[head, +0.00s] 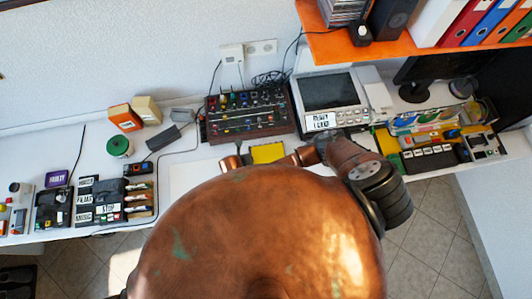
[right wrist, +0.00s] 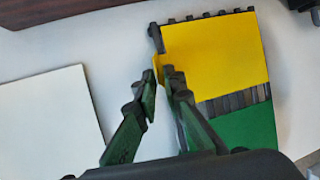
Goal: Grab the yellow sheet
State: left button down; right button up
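The yellow sheet (head: 268,153) lies on the white desk, just beyond my copper body in the head view. In the right wrist view the yellow sheet (right wrist: 215,50) is at the upper right, with a black toothed strip along its top and a green sheet (right wrist: 248,130) beside it. My right gripper (right wrist: 160,76) is at its left edge; its fingers are close together with a small yellow part between the tips. It looks shut on that edge. My right arm reaches in from the right. I cannot make out my left gripper.
A mixing console (head: 248,115) and a grey device with a screen (head: 328,95) stand behind the sheet. A yellow tray (head: 390,150) with items is at the right. A white flat panel (right wrist: 45,125) lies left of the gripper. An orange shelf (head: 335,45) overhangs the upper right.

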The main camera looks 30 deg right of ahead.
grip_shut()
pick_arm(q)
jog(key=shift+s, duration=0.25)
jog(key=shift+w, duration=0.15)
